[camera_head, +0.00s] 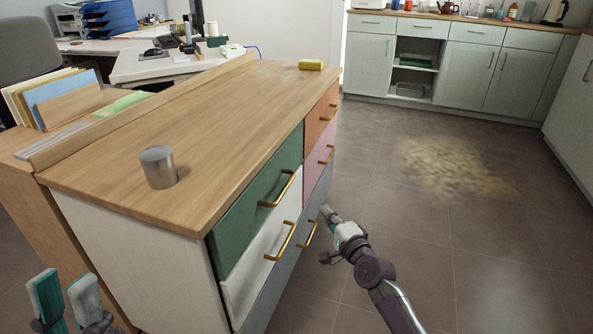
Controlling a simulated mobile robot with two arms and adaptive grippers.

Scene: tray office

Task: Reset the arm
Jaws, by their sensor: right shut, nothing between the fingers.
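My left gripper (66,296) is at the bottom left corner, low beside the cabinet's near end. Its two fingers stand apart with nothing between them. My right gripper (327,211) is shut and empty. It is in front of the drawers, just right of the lower brass handles, and its arm comes in from the bottom. I cannot tell how close its tips are to the grey drawer front (306,240). The cabinet (205,120) has a wooden top and green, white, orange and pink drawer fronts, which look closed.
A metal cylinder (158,167) stands on the cabinet top, and a yellow block (311,64) lies at its far end. Folders (70,95) stand at the left. Open floor (430,240) lies to the right, with a brownish patch (455,168). Counters line the back.

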